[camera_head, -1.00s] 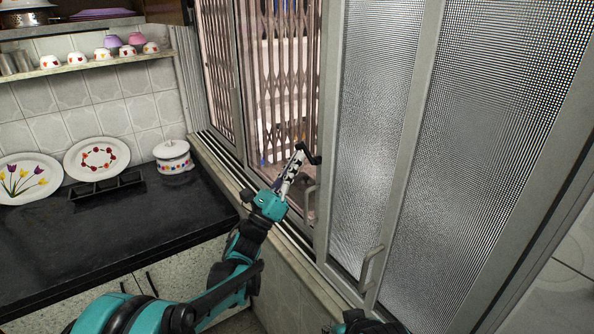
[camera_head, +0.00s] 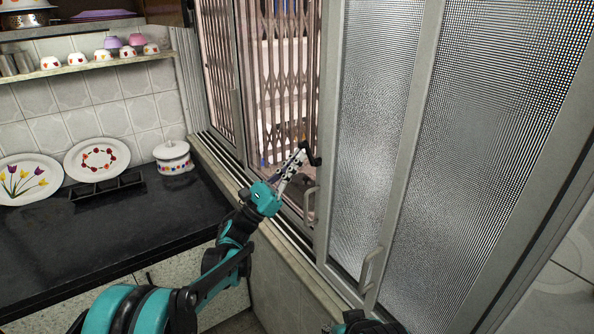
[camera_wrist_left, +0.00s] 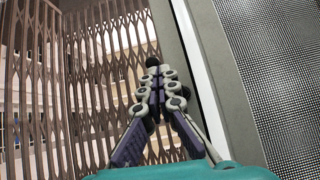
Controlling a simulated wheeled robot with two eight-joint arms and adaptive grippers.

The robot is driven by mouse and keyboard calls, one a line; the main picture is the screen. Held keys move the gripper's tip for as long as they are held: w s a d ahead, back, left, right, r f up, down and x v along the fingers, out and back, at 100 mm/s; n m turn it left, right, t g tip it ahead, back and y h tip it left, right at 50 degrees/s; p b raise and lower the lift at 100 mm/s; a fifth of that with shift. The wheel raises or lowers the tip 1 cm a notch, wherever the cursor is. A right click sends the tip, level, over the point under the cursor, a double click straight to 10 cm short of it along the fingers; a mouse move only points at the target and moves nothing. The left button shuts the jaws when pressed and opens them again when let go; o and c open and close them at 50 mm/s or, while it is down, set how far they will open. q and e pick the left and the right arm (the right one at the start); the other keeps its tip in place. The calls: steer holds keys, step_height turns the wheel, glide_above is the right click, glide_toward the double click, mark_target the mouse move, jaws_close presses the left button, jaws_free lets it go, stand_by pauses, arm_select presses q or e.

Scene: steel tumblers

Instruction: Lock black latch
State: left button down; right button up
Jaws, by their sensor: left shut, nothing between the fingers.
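The black latch (camera_head: 314,158) shows as a small dark hooked piece at the edge of the grey sliding window frame, in front of the opening. My left gripper (camera_head: 300,158) is shut and empty, with its tip right at the latch. I cannot tell whether they touch. In the left wrist view the closed fingers (camera_wrist_left: 153,88) point along the frame edge, and a dark rounded piece, probably the latch (camera_wrist_left: 152,62), shows just beyond the tips. The fingers partly hide it.
Frosted sliding panes (camera_head: 370,130) with metal handles (camera_head: 371,268) stand to the right. A folding metal grille (camera_head: 285,80) is behind the opening. A black counter (camera_head: 110,235) with a lidded pot (camera_head: 173,157) and plates (camera_head: 97,158) lies at left, below a shelf.

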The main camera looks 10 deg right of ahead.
arm_select(q)
steer(key=shift+s+d+r+m+g+h+p, duration=0.1)
steer(key=shift+r+m+g+p, duration=0.1)
steer(key=shift+m+g, duration=1.1)
steer(key=shift+s+a+r+m+g+h+p, duration=0.1)
steer(key=shift+m+g+p, duration=0.05)
steer(key=shift+m+g, duration=1.1)
steer(key=shift+d+r+m+g+h+p, duration=0.1)
steer(key=shift+m+g+p, duration=0.1)
steer(key=shift+m+g, duration=1.05)
steer(key=shift+f, duration=0.1)
steer(key=s+a+f+b, duration=0.1)
steer(key=a+f, duration=0.7)
steer(key=f, duration=0.2)
steer(key=shift+f, duration=0.2)
steer(key=shift+t, duration=0.4)
